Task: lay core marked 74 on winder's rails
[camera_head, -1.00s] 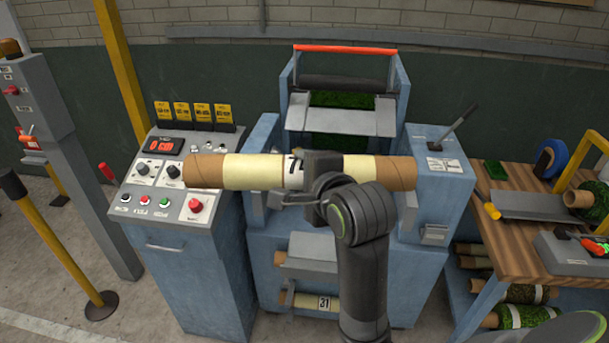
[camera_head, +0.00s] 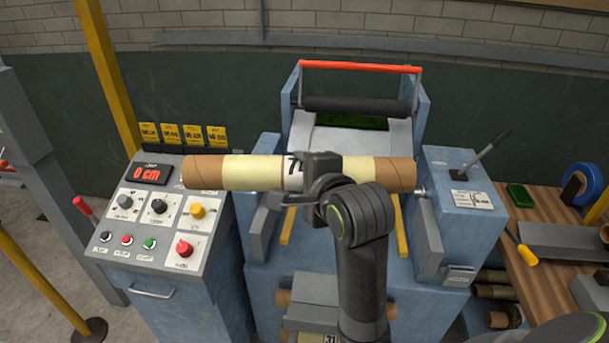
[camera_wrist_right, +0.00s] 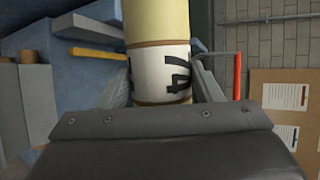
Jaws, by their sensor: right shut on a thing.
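The core marked 74 (camera_head: 250,172) is a cream tube with brown ends and a white label band. My right gripper (camera_head: 318,172) is shut around its middle and holds it level, crosswise above the winder (camera_head: 442,215). In the right wrist view the label on the core (camera_wrist_right: 162,72) reads 74, between the fingers of the right gripper (camera_wrist_right: 160,88). The winder's yellow rails (camera_head: 289,224) show below and behind the core, partly hidden by my arm. Whether the core touches anything there cannot be told. My left gripper is not in view.
A control panel (camera_head: 150,215) with knobs and a 0 cm display stands at left. A core marked 31 (camera_head: 305,337) sits low on the winder's front. A lever (camera_head: 488,155) stands at right. A wooden workbench (camera_head: 540,270) with tools is further right.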

